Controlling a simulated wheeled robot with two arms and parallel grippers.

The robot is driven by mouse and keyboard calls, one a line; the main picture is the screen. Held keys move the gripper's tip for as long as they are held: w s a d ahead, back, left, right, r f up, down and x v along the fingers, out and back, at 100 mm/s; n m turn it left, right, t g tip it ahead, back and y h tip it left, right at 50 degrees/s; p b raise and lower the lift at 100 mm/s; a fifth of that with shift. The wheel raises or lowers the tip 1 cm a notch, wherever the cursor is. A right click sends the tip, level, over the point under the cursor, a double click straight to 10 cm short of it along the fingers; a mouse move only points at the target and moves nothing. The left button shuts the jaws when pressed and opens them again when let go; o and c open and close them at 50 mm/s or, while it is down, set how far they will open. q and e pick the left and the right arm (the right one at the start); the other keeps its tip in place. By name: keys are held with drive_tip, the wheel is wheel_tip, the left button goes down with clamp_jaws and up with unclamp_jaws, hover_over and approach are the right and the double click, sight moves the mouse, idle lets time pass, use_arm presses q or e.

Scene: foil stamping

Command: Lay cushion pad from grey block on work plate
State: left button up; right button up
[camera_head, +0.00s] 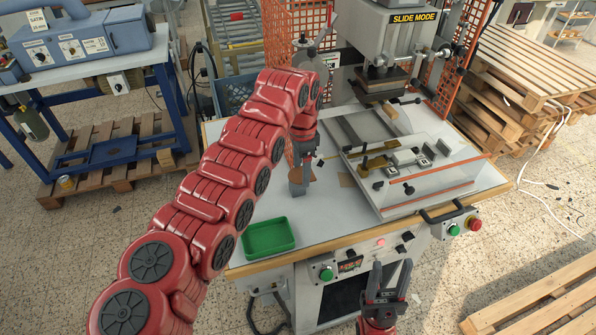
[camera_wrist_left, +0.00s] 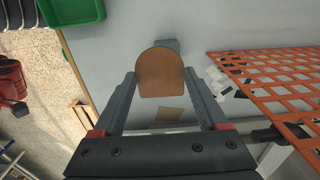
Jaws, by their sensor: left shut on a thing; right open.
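The cushion pad (camera_wrist_left: 161,72) is a brown, arch-shaped piece in the left wrist view. My left gripper (camera_wrist_left: 160,92) is shut on it, with one finger at each side. The grey block (camera_wrist_left: 167,43) shows just past the pad's rounded end; the pad hides part of it. A flat grey plate (camera_head: 362,127), perhaps the work plate, lies on the press table under the press head. My right gripper (camera_head: 388,284) is open and empty at the table's front.
A green tray (camera_head: 269,238) sits at the front left. A tan flat piece (camera_head: 346,180) lies on the table. A fixture with a clear guard (camera_head: 430,190) fills the right side. Orange mesh (camera_head: 297,35) and the press head (camera_head: 385,70) stand behind.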

sight(298, 172)
use_arm(q)
drive_tip(key=shift+w+a, duration=0.25)
drive_tip(key=shift+w, duration=0.2)
drive_tip(key=f+p, duration=0.2)
drive_tip(key=f, duration=0.1)
drive_tip(key=shift+a+f+p, duration=0.1)
drive_tip(key=shift+a+p, duration=0.1)
drive_tip(key=shift+p, duration=0.1)
drive_tip(key=shift+f, duration=0.15)
drive_tip(key=shift+f+b, duration=0.45)
drive_tip(key=shift+b, duration=0.15)
drive_tip(key=o, duration=1.2)
